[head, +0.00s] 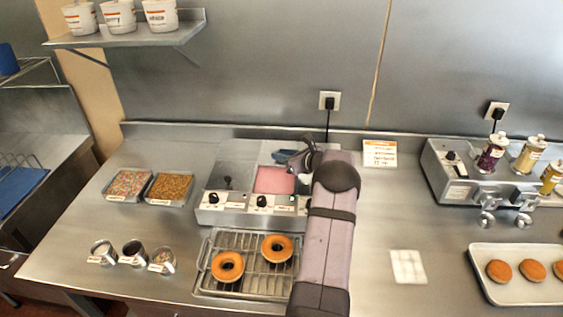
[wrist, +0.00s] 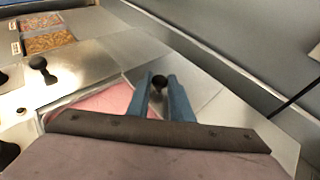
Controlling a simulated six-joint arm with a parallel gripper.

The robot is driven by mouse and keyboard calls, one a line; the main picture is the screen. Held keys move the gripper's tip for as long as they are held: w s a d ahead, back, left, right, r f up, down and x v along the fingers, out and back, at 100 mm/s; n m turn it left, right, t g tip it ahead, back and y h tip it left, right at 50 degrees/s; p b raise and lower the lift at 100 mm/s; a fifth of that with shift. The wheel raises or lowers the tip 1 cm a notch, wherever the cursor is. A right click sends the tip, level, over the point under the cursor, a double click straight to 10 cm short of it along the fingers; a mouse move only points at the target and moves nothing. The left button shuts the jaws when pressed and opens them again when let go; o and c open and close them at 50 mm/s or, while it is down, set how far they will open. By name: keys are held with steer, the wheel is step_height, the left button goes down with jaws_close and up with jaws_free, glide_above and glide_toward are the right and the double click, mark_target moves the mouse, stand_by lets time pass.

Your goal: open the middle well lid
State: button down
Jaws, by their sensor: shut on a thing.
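The middle well (head: 275,180) of the glaze warmer shows pink glaze, largely uncovered. The pink also shows in the wrist view (wrist: 98,104), partly hidden by my gripper's body. My gripper (head: 283,155) is over the back of this well. In the wrist view its blue fingers (wrist: 159,84) are shut on the small black knob (wrist: 159,80) of the middle well lid. The metal lid (wrist: 205,88) lies behind the pink opening; I cannot tell whether it is raised or resting. The left well lid (head: 226,170) is closed, with its black knob upright. My arm hides the warmer's right part.
A wire rack (head: 249,262) with two ring donuts stands in front of the warmer. Sprinkle trays (head: 148,203) and small cups sit left. A syrup dispenser (head: 457,190) and a donut tray (head: 483,282) stand right. A wall runs close behind.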

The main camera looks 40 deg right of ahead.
steer(key=shift+w+d, duration=0.15)
steer(key=c, duration=1.6)
jaws_free()
steer(key=shift+b+v, duration=1.6)
steer(key=shift+v, duration=2.1)
